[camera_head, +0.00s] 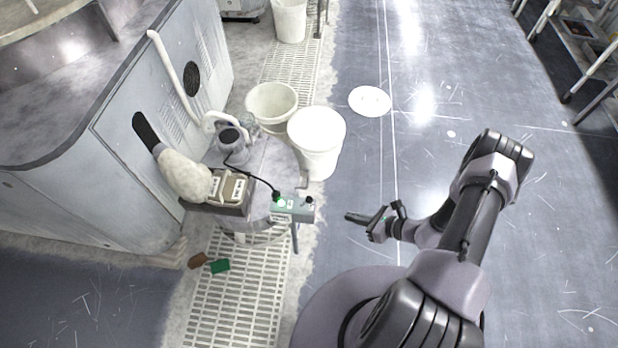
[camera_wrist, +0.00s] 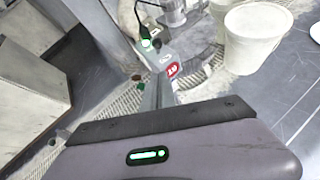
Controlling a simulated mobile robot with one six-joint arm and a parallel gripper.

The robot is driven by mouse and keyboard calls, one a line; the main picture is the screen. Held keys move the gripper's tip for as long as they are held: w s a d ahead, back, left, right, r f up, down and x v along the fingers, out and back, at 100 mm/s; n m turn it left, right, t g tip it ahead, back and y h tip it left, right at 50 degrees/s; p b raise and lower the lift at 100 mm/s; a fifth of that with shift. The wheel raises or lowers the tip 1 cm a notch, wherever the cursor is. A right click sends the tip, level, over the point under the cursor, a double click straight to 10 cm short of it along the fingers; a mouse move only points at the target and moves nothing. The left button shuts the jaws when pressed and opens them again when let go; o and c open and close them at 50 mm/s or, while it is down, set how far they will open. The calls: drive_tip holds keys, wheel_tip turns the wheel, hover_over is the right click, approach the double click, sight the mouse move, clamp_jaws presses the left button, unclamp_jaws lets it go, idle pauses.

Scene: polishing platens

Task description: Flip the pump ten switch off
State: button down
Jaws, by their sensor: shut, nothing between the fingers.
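A small grey-green switch box (camera_head: 293,208) sits at the right edge of a low round stand. It has a lit green spot (camera_head: 281,203) on top and a small black part near its right end. In the wrist view a red label (camera_wrist: 172,71), which seems to read 10, is on the box, and the lit green spot (camera_wrist: 146,43) shows beyond it. The position of the switch lever cannot be made out. My gripper (camera_head: 348,216) is shut and empty, to the right of the box and apart from it. Its fingers (camera_wrist: 157,88) point toward the box in the wrist view.
A grey pump (camera_head: 232,142) with a hose and a black cable stands on the round stand (camera_head: 258,165). White buckets (camera_head: 318,140) stand behind it. A large grey machine (camera_head: 110,150) fills the left. A floor grating (camera_head: 235,300) runs below. Open floor lies to the right.

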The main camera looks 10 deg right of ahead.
drive_tip(key=shift+s+a+f+m, duration=0.1)
drive_tip(key=shift+s+f+m, duration=0.3)
drive_tip(key=shift+f, duration=0.25)
drive_tip(key=shift+w, duration=0.1)
drive_tip(key=b, duration=0.3)
approach(307, 201)
drive_tip(key=w+a+f, duration=0.2)
drive_tip(key=w+f, duration=0.1)
drive_tip(key=f, duration=0.1)
drive_tip(key=shift+f, duration=0.35)
drive_tip(key=shift+w+a, duration=0.1)
drive_tip(key=shift+a, duration=0.05)
